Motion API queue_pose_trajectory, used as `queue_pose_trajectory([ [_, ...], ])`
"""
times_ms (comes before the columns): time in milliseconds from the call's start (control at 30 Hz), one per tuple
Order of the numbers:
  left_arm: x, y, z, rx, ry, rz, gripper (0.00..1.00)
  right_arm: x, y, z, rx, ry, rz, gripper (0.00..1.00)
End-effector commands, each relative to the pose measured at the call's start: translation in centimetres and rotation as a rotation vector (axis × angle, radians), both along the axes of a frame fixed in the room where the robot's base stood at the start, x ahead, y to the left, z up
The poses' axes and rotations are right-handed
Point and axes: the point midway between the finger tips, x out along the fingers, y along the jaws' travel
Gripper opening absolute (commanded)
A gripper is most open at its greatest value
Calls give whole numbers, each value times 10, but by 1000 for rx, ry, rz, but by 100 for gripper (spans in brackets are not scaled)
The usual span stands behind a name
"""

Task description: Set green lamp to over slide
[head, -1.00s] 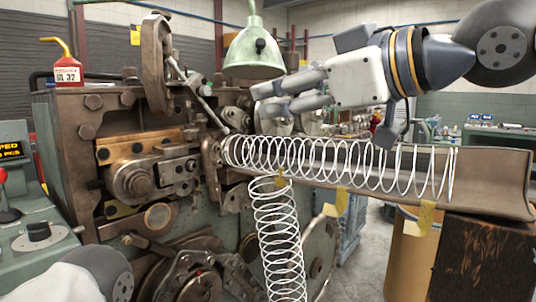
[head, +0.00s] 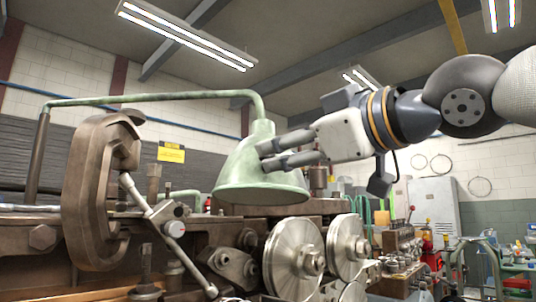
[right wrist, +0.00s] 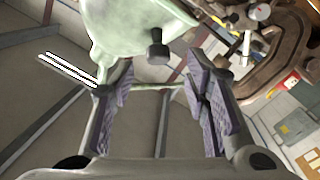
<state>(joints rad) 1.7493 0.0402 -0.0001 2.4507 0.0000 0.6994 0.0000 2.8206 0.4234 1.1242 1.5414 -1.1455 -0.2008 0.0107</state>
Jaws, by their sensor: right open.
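The green lamp has a pale green bell shade (head: 262,178) hanging from a thin green bent arm (head: 165,97) in the head view. My right gripper (head: 266,156) comes in from the right, its fingers at the right side of the shade. In the right wrist view, the fingers (right wrist: 158,75) are spread apart with nothing between them. The shade (right wrist: 125,22) lies just beyond their tips, with a dark knob (right wrist: 157,46) on its side. Whether a finger touches the shade is unclear. The slide is out of view now. My left gripper is not seen.
A large rusty clamp-like part (head: 92,195) stands left of the lamp on the machine. Two metal wheels (head: 293,256) sit below the shade at right. A grey cabinet (head: 433,205) stands farther back. The air above the lamp arm is open.

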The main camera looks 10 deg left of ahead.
Motion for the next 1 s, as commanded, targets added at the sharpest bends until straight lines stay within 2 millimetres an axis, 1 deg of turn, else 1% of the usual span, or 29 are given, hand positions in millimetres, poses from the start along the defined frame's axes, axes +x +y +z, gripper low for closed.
queue_pose_trajectory([
  [33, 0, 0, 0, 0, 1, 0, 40, 9, 10, -2, 0, 4, 1, 42],
  [100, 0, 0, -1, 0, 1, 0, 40, 19, 21, -2, 1, 5, 1, 42],
  [233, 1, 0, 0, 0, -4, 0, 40, 30, 35, 0, 1, 1, 1, 42],
  [333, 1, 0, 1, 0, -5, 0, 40, 34, 39, 0, 1, 1, 0, 42],
  [567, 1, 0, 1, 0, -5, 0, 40, 35, 40, 0, 1, 1, 0, 42],
  [667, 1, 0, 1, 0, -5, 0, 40, 35, 40, 0, 1, 1, 0, 22],
  [700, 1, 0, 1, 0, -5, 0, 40, 35, 40, 0, 1, 1, 0, 13],
  [767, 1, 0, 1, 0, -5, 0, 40, 35, 40, -1, 1, 1, 0, 0],
  [1000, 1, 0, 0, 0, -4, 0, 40, 36, 41, -1, 0, 1, -1, 0],
])
